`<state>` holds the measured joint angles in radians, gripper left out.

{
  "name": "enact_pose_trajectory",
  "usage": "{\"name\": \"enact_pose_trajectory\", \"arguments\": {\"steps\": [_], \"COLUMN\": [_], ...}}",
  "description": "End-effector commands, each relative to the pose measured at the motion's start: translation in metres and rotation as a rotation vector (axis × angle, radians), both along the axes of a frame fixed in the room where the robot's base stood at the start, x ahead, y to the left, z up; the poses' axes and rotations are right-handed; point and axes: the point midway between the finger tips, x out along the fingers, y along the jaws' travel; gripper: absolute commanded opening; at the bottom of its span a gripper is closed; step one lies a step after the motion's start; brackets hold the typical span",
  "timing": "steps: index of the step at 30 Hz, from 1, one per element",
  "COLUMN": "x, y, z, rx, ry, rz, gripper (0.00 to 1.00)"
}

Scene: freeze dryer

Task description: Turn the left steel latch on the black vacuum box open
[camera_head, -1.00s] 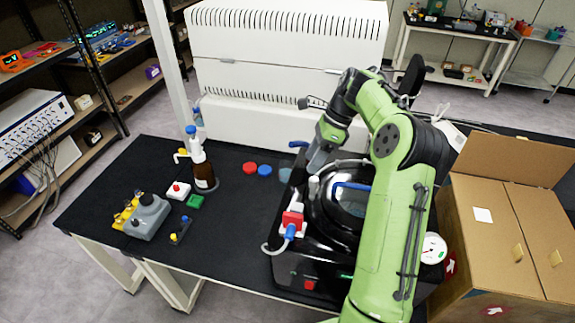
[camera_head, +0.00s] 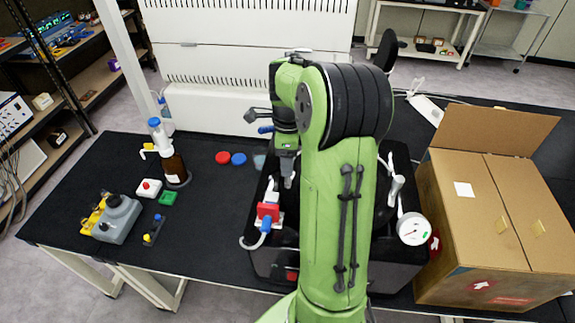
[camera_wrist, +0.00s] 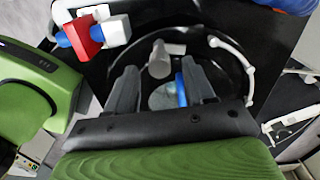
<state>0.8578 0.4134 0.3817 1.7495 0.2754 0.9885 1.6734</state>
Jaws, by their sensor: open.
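The black vacuum box (camera_head: 380,250) stands on the black table, mostly hidden behind my arm in the head view. In the wrist view a pale steel latch (camera_wrist: 158,62) stands up on the box, just beyond and between my fingertips. No contact with it shows. My gripper (camera_wrist: 160,78) is open and empty, with one finger on each side of the view. In the head view my gripper (camera_head: 287,168) points down over the box's left side. Another steel latch (camera_head: 397,188) is at the box's right.
A red and blue valve (camera_head: 267,213) sits at the box's left front; it also shows in the wrist view (camera_wrist: 88,37). A pressure gauge (camera_head: 413,229) and an open cardboard box (camera_head: 475,225) are at the right. A brown bottle (camera_head: 175,165) and small devices stand on the left.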

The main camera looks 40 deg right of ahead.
Motion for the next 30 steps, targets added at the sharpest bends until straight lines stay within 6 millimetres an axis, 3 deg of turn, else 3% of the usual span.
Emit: {"name": "enact_pose_trajectory", "arguments": {"steps": [4, 13, 23, 30], "x": [0.0, 0.0, 0.0, 0.0], "y": [0.0, 0.0, 0.0, 0.0], "z": [-0.019, -0.023, -0.023, -0.023], "rx": [0.001, -0.001, -0.001, -0.001], "ry": [0.001, -0.001, -0.001, 0.0], "rz": [0.001, 0.001, 0.001, 0.128], "gripper": [0.53, 0.53, 0.03, 0.0]}}
